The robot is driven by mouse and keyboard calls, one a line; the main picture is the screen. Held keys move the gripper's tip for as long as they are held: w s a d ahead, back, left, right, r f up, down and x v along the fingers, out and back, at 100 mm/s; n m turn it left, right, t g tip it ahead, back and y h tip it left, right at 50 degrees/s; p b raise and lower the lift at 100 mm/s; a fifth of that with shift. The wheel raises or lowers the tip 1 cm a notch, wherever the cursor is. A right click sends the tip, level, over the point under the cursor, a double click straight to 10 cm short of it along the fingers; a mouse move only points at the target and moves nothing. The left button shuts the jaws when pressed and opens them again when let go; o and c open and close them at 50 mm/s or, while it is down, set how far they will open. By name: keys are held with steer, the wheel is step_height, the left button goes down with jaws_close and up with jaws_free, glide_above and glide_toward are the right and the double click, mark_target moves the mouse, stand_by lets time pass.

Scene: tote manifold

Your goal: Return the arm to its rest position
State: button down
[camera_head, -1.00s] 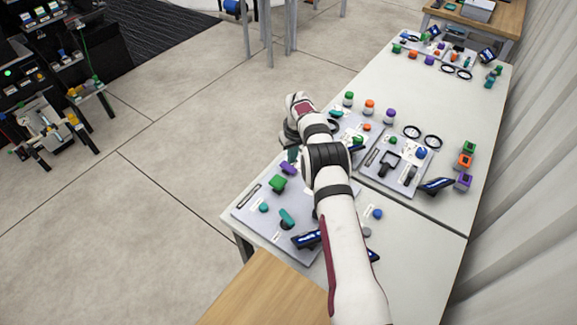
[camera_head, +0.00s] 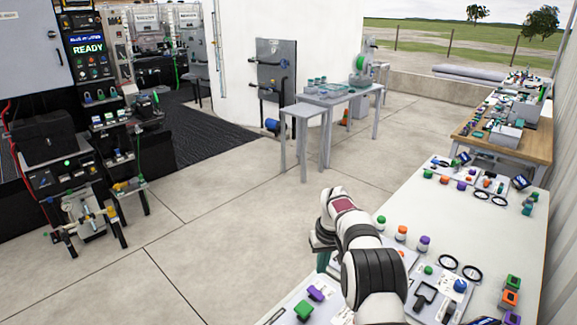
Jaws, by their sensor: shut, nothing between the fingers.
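My white arm with dark joint bands rises from the bottom of the view, over the left edge of the near white table (camera_head: 480,242). My gripper (camera_head: 322,262) hangs below the dark wrist end, partly hidden by the arm, with its fingertips small and hard to make out. It is shut with nothing seen in it. It is near the table's left edge, close to a grey board (camera_head: 285,312) with a green block (camera_head: 304,311) and a purple block (camera_head: 316,293). I cannot tell its exact height above the board.
Green, orange and purple knobs (camera_head: 402,232) stand just right of the wrist. Black rings (camera_head: 449,262) and coloured blocks (camera_head: 511,297) lie farther right. Open floor (camera_head: 225,240) lies left. A control station (camera_head: 85,180) stands at far left, grey tables (camera_head: 335,105) beyond.

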steer(key=s+a+r+m, duration=0.1)
steer(key=s+r+m, duration=0.1)
steer(key=s+r, duration=0.7)
steer(key=s+a+r+m, duration=0.2)
steer(key=s+r, duration=0.4)
steer(key=s, duration=0.5)
steer(key=s+f+m, duration=0.1)
steer(key=s, duration=1.1)
steer(key=s+a+f+m+g+y, duration=0.1)
steer(key=s+m, duration=0.1)
steer(key=s, duration=0.9)
steer(key=shift+s+a+g, duration=0.25)
steer(key=shift+s+g, duration=0.05)
steer(key=shift+s, duration=0.1)
